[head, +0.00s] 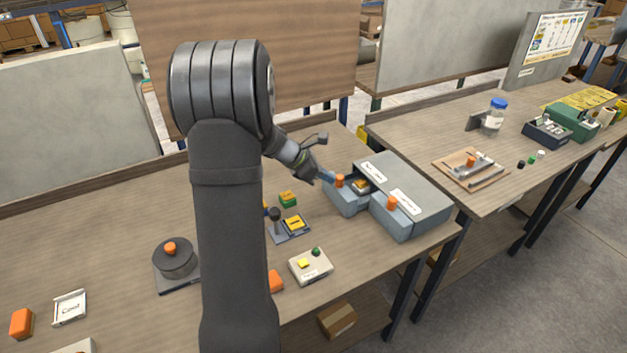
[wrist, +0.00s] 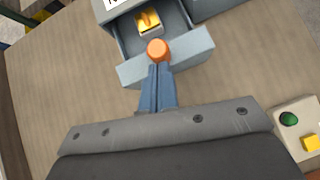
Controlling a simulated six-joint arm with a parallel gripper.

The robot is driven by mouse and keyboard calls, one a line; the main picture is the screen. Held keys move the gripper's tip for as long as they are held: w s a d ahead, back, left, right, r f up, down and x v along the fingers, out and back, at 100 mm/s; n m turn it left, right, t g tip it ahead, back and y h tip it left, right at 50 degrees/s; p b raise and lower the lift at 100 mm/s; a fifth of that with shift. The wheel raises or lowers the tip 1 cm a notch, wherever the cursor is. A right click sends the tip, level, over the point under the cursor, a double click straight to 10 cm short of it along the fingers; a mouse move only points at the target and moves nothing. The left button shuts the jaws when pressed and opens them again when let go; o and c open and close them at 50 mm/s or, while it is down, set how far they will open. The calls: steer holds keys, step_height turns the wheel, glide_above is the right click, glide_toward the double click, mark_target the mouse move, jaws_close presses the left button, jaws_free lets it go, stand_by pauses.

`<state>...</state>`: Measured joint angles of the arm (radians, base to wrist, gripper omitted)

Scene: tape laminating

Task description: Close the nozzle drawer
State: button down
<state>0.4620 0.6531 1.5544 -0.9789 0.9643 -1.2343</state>
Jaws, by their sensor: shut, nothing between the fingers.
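The grey two-drawer box (head: 420,185) stands on the near table, right of centre in the head view. Its left drawer (head: 346,201) is pulled partly out, and a yellow-orange piece (wrist: 149,21) lies inside. An orange knob (wrist: 158,50) sits on that drawer's front (wrist: 195,57). The right drawer, with its own orange knob (head: 391,203), looks shut. I cannot read the labels, so which drawer is the nozzle drawer is unclear. My gripper (wrist: 158,66) is shut and empty, its blue fingertips right at the open drawer's knob; contact is hard to tell.
A control box (head: 310,266) with green and yellow buttons stands in front of the drawers. A small dark fixture (head: 290,228) with a yellow part and a green-yellow block (head: 288,199) lie left of them. Bare table lies around the open drawer.

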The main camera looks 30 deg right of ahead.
steer(key=d, duration=0.8)
steer(key=shift+r, duration=0.1)
steer(key=shift+a, duration=0.1)
steer(key=a, duration=0.4)
steer(key=shift+w, duration=0.4)
steer(key=v, duration=1)
steer(key=shift+a, duration=0.2)
